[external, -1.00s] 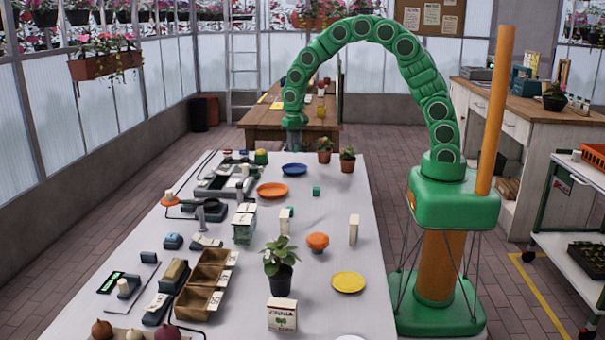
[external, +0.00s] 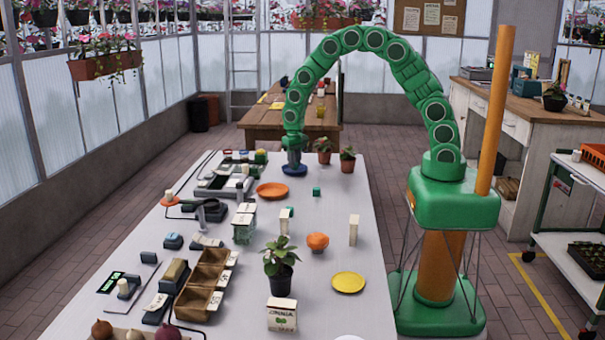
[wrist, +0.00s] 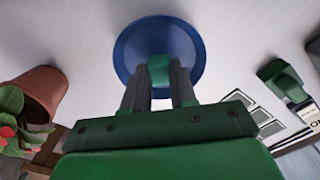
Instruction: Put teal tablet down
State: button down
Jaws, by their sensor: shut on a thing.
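My gripper (external: 294,162) points down over the blue plate (external: 294,171) at the far end of the white table. In the wrist view a small teal block, which looks like the teal tablet (wrist: 159,69), is held between the two dark fingers. The blue plate (wrist: 128,50) lies behind it, so the tablet is over the plate. I cannot tell whether the tablet touches the plate. The tablet is too small to make out in the external view.
An orange plate (external: 272,191) lies nearer on the table, with a small green cube (external: 316,191) to its right. Potted plants (external: 324,150) stand right of my gripper. Dark trays and devices (external: 225,180) fill the left side. A yellow plate (external: 348,282) lies nearer.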

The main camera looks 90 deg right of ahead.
jog(key=c, duration=0.8)
grip_release()
jog(key=shift+r, duration=0.1)
notch_tip(320, 180, up, 6)
jog(key=shift+f, duration=0.1)
jog(key=shift+r, duration=0.5)
